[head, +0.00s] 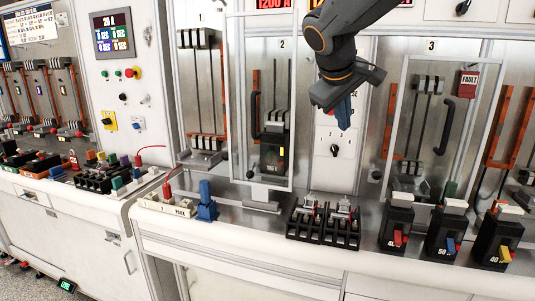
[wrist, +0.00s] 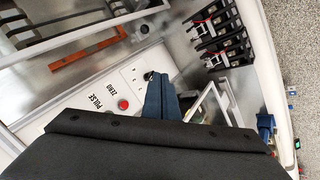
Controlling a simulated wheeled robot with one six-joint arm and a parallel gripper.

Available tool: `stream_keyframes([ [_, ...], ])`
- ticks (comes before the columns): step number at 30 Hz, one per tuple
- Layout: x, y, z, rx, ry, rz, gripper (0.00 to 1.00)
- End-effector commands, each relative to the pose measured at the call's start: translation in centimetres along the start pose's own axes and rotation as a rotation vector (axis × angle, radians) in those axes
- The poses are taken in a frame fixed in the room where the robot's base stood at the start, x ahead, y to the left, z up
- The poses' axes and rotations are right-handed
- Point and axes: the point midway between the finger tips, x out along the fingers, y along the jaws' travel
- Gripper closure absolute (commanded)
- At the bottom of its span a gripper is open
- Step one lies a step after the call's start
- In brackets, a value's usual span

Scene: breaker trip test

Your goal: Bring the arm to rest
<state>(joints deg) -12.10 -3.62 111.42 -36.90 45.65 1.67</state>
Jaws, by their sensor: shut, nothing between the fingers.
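My gripper (head: 343,112) shows in the head view at the upper middle, below my dark arm. Its blue fingers point down, held together and empty. They hang in the air in front of the panel between bays 2 and 3, above the counter and touching nothing that I can see. In the wrist view the blue fingers (wrist: 160,97) show past the dark gripper body, which hides the lower part of that picture.
A black fuse block (head: 322,222) stands on the counter below my gripper. Black breakers (head: 395,228) stand to its right. A clear framed door (head: 290,100) stands left of my gripper, another frame right. A blue piece (head: 206,203) stands on the counter at left.

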Motion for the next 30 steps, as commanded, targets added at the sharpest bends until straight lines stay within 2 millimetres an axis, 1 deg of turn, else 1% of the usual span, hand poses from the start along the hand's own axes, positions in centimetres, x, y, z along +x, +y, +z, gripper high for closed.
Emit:
stream_keyframes([
  [5,2.5,-2.7,2.6,0.031,-0.038,-0.067,1.00],
  [8,4.0,-4.6,4.7,0.059,-0.066,-0.115,1.00],
  [11,5.8,-7.0,7.2,0.098,-0.102,-0.172,1.00],
  [14,7.7,-10.2,10.7,0.157,-0.149,-0.242,1.00],
  [15,8.5,-11.8,12.5,0.191,-0.176,-0.276,1.00],
  [17,9.6,-14.4,15.5,0.250,-0.217,-0.326,1.00],
  [18,10.1,-16.0,17.5,0.291,-0.246,-0.356,1.00],
  [21,10.9,-19.5,21.7,0.390,-0.308,-0.413,1.00],
  [24,11.1,-21.9,24.8,0.470,-0.355,-0.446,1.00],
  [27,11.1,-23.3,26.7,0.519,-0.384,-0.463,1.00],
  [30,11.1,-23.8,27.4,0.539,-0.394,-0.468,1.00],
])
